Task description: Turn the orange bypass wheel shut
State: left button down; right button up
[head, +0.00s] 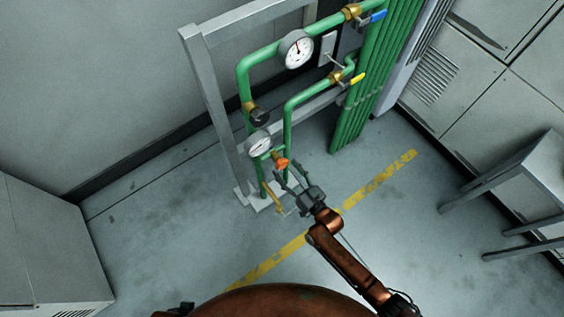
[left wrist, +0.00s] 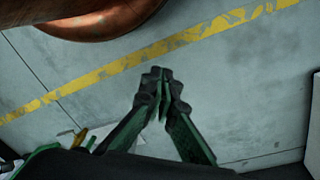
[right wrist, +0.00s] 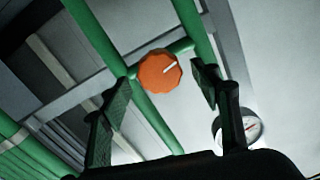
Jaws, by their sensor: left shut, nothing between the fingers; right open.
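The orange bypass wheel (head: 281,163) sits low on the green pipework, beside the lower gauge. In the right wrist view the orange wheel (right wrist: 160,72) faces me, with a white mark pointing to the upper right. My right gripper (head: 290,178) is open just in front of the wheel. In the right wrist view its fingers (right wrist: 160,95) stand apart on either side of the wheel, with no contact that I can make out. My left gripper (left wrist: 163,85) is shut and empty above the floor in the left wrist view.
Green pipes (head: 243,80) on a grey frame (head: 207,90) carry an upper gauge (head: 296,49), a lower gauge (head: 258,144), a dark wheel (head: 259,116), a blue-handled valve (head: 378,16) and a yellow-handled valve (head: 357,78). A grey bench (head: 548,165) stands at right. The floor around the yellow stripe (head: 385,177) is clear.

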aim_at(284, 166)
jog(key=x, duration=0.3)
jog(key=shift+f+b, duration=0.1)
jog(key=shift+b, duration=0.3)
pick_arm(q)
jog(key=w+d+f, duration=0.1)
jog(key=w+f+t, duration=0.1)
jog(key=shift+w+d+f, duration=0.1)
jog(key=shift+d+f, duration=0.2)
jog(key=shift+d, duration=0.05)
pick_arm(e)
jog(key=shift+w+a, duration=0.1)
jog(key=shift+c, duration=0.6)
jog(key=c, duration=1.1)
